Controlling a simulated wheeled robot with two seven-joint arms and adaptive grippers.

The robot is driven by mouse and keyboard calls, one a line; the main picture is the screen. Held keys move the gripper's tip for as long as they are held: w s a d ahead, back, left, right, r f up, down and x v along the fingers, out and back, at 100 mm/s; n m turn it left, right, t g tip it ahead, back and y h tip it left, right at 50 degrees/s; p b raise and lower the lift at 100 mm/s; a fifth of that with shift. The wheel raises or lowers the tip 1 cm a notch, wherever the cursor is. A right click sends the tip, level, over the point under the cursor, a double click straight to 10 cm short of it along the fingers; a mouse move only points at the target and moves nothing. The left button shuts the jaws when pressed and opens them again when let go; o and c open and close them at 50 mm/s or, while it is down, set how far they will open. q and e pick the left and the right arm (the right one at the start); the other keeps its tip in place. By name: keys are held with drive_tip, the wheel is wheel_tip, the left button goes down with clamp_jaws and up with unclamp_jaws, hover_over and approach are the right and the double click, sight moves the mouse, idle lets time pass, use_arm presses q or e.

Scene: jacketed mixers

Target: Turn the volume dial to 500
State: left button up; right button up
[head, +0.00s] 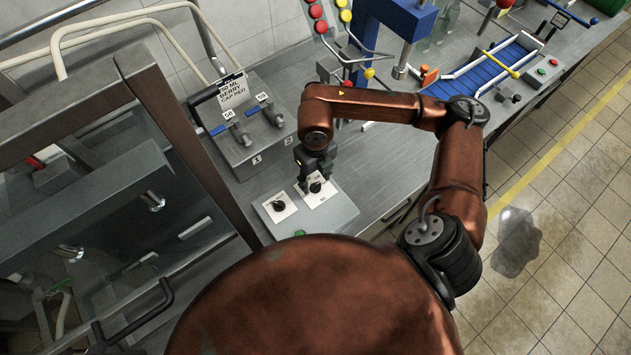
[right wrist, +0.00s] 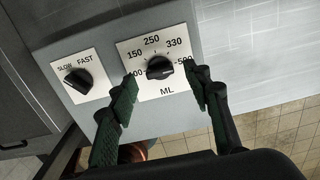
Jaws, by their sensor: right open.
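The volume dial (right wrist: 160,68) is a black knob on a white plate marked 100, 150, 250, 330 and 500 ML. Its exact pointer direction is hard to make out. In the head view the dial (head: 315,187) sits on the grey control box (head: 335,215). My right gripper (head: 316,180) is above it, pointing down. In the right wrist view its open fingers (right wrist: 160,80) stand on either side of the dial, with clear gaps, and partly cover the 100 and 500 marks. Whether they reach down to its height is unclear. My left gripper is not in view.
A second black knob (right wrist: 78,80) marked SLOW and FAST is on the same box, left of the volume dial. A green button (head: 300,233) is on the box's front. A grey unit with taps (head: 245,145) and a sign (head: 233,91) stand behind. A glass-doored frame is at left.

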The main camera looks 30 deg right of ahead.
sight(316, 185)
wheel_tip(316, 185, up, 10)
drive_tip(key=shift+f, duration=0.2)
drive_tip(key=shift+f, duration=0.1)
idle(0.5)
